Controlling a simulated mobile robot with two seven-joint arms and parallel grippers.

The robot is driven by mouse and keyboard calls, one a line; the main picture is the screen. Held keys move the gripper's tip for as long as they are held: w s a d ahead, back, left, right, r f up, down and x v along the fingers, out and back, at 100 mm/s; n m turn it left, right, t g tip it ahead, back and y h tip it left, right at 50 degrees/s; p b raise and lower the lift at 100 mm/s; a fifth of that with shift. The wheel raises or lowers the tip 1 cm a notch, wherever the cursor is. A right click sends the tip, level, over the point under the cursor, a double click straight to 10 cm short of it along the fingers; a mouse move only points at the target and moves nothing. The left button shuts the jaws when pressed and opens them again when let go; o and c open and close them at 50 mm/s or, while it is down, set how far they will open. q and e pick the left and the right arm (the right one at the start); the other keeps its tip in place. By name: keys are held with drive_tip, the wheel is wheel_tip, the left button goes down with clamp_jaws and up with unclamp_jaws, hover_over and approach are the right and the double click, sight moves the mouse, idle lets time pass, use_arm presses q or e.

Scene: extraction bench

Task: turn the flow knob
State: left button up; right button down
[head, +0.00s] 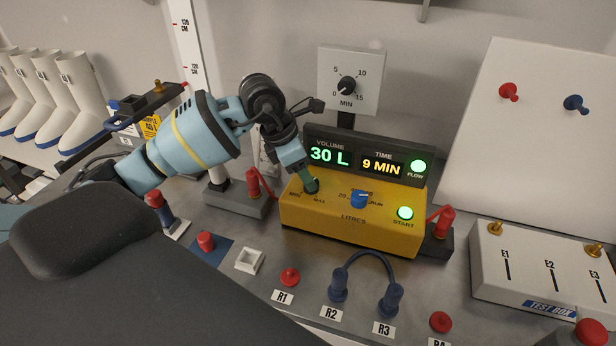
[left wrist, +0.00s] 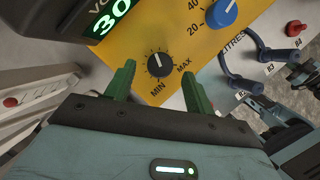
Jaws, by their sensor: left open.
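The flow knob is the small black knob with a white pointer line, between the MIN and MAX marks on the yellow box (head: 330,238). It shows clearly in the left wrist view (left wrist: 159,66), with its pointer toward the display side, away from the MIN and MAX lettering. In the head view my gripper mostly hides it. My left gripper (head: 311,184) is open, pointing down at the knob. In the left wrist view its two green fingers (left wrist: 158,74) stand on either side of the knob, with gaps visible. Contact cannot be told. My right gripper is not identifiable in either view.
A blue knob (head: 359,199) and a lit green START button (head: 405,213) sit right of the flow knob. The display (head: 362,160) behind reads 30 L and 9 MIN, with a green FLOW light. Red clamps flank the box. A blue cable (head: 367,262) loops in front.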

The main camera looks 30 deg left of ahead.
use_arm(q)
drive_tip(key=shift+x, duration=1.3)
use_arm(e)
drive_tip(key=shift+w+r, duration=0.2)
drive_tip(key=shift+w, duration=0.1)
use_arm(q)
drive_tip(key=shift+c, duration=0.4)
drive_tip(key=c, duration=0.9)
drive_tip(key=m, duration=0.1)
drive_tip(key=m+b, duration=0.1)
drive_tip(key=m, duration=0.1)
drive_tip(key=shift+w+a+f+g+h+b, duration=0.1)
drive_tip(key=shift+w+f+g+h+b, duration=0.1)
drive_tip(key=shift+f+g+h+b, duration=0.15)
drive_tip(key=shift+r+m+g, duration=0.15)
drive_tip(key=shift+m+g, duration=0.1)
drive_tip(key=shift+m, duration=0.25)
drive_tip(key=shift+r+m+h+b, duration=0.15)
drive_tip(key=shift+m+h+b, duration=0.1)
drive_tip(key=shift+m+b, duration=0.35)
drive_tip(key=shift+r, duration=0.1)
use_arm(e)
drive_tip(key=shift+g, duration=0.4)
drive_tip(key=s+f, duration=0.3)
drive_tip(key=f, duration=0.1)
drive_tip(key=shift+s+a, duration=0.25)
drive_tip(key=shift+a, duration=0.1)
drive_tip(key=shift+r, duration=0.1)
